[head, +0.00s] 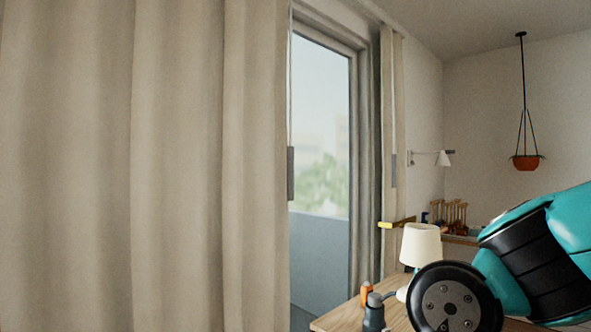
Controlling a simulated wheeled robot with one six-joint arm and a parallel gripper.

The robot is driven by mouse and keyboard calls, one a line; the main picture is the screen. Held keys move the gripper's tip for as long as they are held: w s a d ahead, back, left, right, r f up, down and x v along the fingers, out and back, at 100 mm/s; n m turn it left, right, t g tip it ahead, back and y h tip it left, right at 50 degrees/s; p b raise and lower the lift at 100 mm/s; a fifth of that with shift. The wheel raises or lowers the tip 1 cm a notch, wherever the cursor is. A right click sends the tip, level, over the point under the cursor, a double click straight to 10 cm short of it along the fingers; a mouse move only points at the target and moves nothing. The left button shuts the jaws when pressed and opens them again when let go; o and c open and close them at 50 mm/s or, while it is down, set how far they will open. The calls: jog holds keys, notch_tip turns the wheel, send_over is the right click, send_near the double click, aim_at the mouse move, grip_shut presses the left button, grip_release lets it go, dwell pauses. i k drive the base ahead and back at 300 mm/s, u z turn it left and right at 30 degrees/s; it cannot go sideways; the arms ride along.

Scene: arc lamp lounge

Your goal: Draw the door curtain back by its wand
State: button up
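A beige door curtain (180,170) hangs in deep folds over the left half of the head view. A thin wand (291,80) with a grey grip (290,173) hangs upright at its right edge. A narrow second curtain panel (399,120) hangs right of the glass door (320,150), with another wand whose grip (393,171) is grey. The door glass shows between the two panels. My teal and black arm enters at the lower right, apart from both wands in the picture. My gripper is not in view.
A wooden tabletop (340,316) at the bottom holds small orange and dark grey items. A white-shaded lamp (421,245) stands behind them. A brass-coloured bar (397,223) juts out by the right panel. A wall lamp (440,157) and hanging planter (526,161) are farther back.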

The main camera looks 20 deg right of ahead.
aim_at(257, 183)
jog(key=u, duration=0.2)
jog(key=i, duration=1.05)
jog(key=z, duration=0.5)
